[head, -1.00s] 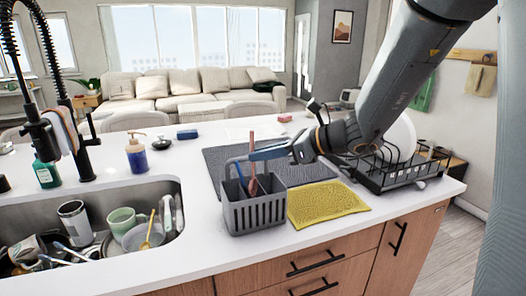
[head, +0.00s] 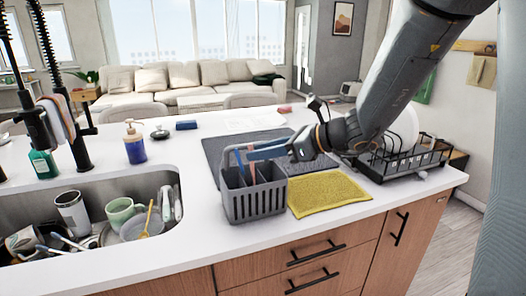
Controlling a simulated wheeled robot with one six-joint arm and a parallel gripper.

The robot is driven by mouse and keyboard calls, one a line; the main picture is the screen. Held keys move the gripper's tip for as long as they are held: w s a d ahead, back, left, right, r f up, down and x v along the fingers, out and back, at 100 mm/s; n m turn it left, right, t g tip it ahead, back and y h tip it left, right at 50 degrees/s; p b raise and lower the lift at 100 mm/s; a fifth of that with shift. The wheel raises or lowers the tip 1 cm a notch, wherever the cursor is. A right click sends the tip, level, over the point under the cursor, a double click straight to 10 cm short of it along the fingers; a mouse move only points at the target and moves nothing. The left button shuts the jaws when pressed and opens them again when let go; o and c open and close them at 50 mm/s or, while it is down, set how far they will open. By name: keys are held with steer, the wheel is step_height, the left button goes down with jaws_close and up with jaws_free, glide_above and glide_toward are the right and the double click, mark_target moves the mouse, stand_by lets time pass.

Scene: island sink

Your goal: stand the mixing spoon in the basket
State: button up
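The grey basket (head: 255,203) stands upright on the white counter, right of the sink. My gripper (head: 250,154) reaches in from the right, with its blue fingers just above the basket's back part. A small reddish-brown piece (head: 252,173), which looks like part of the mixing spoon, shows below the fingers inside the basket. Most of the spoon is hidden by the fingers and the basket. A blue item stands at the basket's left side. The finger gap is too small to make out.
A yellow cloth (head: 328,193) lies right of the basket, with a dark mat (head: 222,147) behind. A black dish rack (head: 410,168) with a plate stands at the right. The sink (head: 172,222) holds a mug, cup, bowl and yellow spoon. A soap bottle (head: 135,148) stands behind it.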

steer(key=shift+o, duration=0.2)
steer(key=shift+d, duration=0.1)
steer(key=b+v, duration=0.1)
steer(key=v, duration=0.6)
steer(key=shift+s+d+r, duration=0.15)
steer(key=shift+d, duration=0.1)
stand_by(0.4)
